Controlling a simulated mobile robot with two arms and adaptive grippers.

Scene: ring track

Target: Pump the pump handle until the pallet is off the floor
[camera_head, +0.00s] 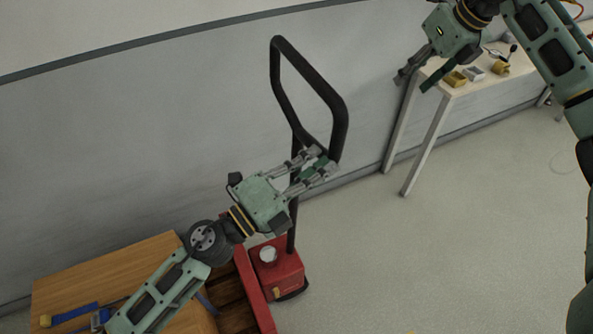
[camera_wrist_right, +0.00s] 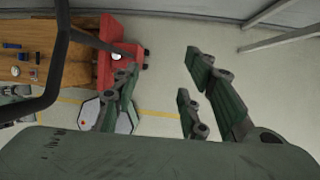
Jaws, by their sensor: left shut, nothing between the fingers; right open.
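The black pump handle (camera_head: 340,135) is a loop on a post, rising from the red pallet jack (camera_head: 278,275). My left gripper (camera_head: 322,165) is shut and empty, its fingertips at the lower end of the loop; I cannot tell whether they touch it. The pallet (camera_head: 228,300) shows as brown slats beside a red bar at the bottom; its gap to the floor is hidden. In the right wrist view the handle (camera_wrist_right: 52,90) crosses the left side and the red jack (camera_wrist_right: 122,55) is near the top. My right gripper (camera_head: 418,82) is open and empty, up and right of the handle.
A wooden top (camera_head: 110,270) at the bottom left carries a blue and yellow tool (camera_head: 75,314). A white table (camera_head: 470,85) with small yellow and grey parts stands at the right, close to my right gripper. A grey wall runs behind. The floor (camera_head: 430,260) on the right is clear.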

